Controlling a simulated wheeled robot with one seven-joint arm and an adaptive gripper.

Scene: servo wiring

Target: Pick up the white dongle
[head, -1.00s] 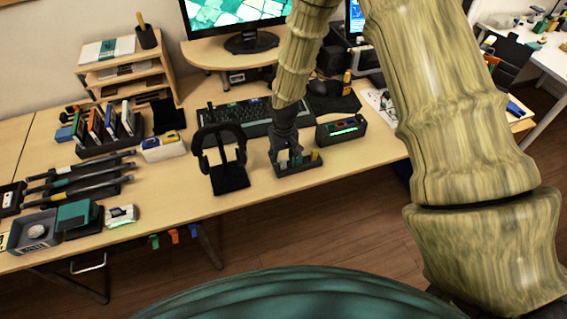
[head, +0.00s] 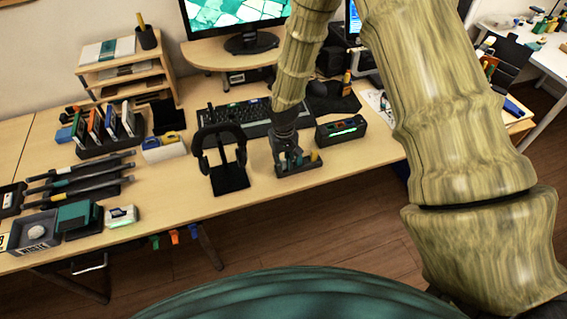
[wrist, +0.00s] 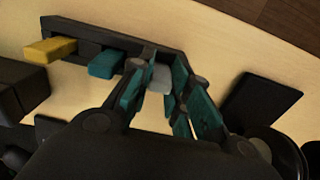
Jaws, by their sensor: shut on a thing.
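The white dongle (wrist: 160,76) shows pale grey-white in the wrist view, at the right end of a dark holder (wrist: 112,35). My gripper (wrist: 158,86) is shut on it, with its teal finger pads on either side. The pads hide part of the dongle, and I cannot tell whether it is clear of its slot. In the head view my gripper (head: 291,158) is down at the holder (head: 300,168) near the desk's front edge; the dongle cannot be made out there.
A yellow dongle (wrist: 50,48) and a teal dongle (wrist: 106,62) stand in the same holder. A headset stand (head: 230,178) is left of it, a dark box with a green light (head: 341,131) right of it. A keyboard (head: 238,118) lies behind. The desk front is bare nearby.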

